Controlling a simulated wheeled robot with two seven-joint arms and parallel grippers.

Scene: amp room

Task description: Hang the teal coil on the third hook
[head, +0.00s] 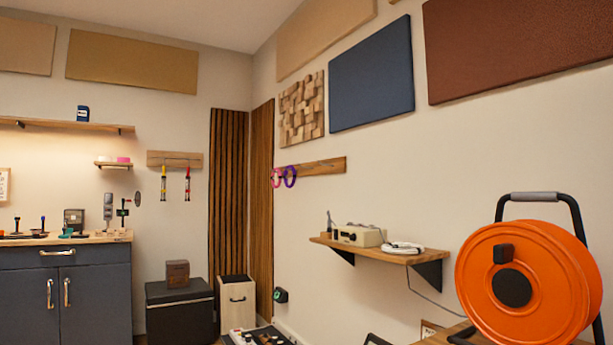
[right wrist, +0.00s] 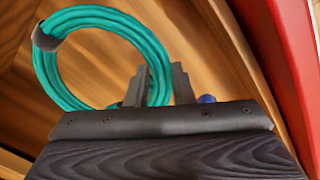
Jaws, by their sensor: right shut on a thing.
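The teal coil (right wrist: 62,62) is a round loop of cable with a dark strap at its upper left, seen in the right wrist view. My right gripper (right wrist: 160,86) is shut on the coil's right side, and the loop sticks out to the left of the fingers. Part of the coil is hidden behind the fingers. In the head view, a wooden rail (head: 322,167) is fixed to the right wall. A pink coil (head: 276,177) and a purple coil (head: 290,176) hang at its left end. The rail's right part looks bare; its hooks are too small to tell apart. My left gripper is not in view.
A wall shelf (head: 400,257) below the rail bears a beige device (head: 358,235) and a white coil (head: 402,248). A large orange cable reel (head: 535,290) stands at right. A red edge (right wrist: 280,70) runs close to my right gripper.

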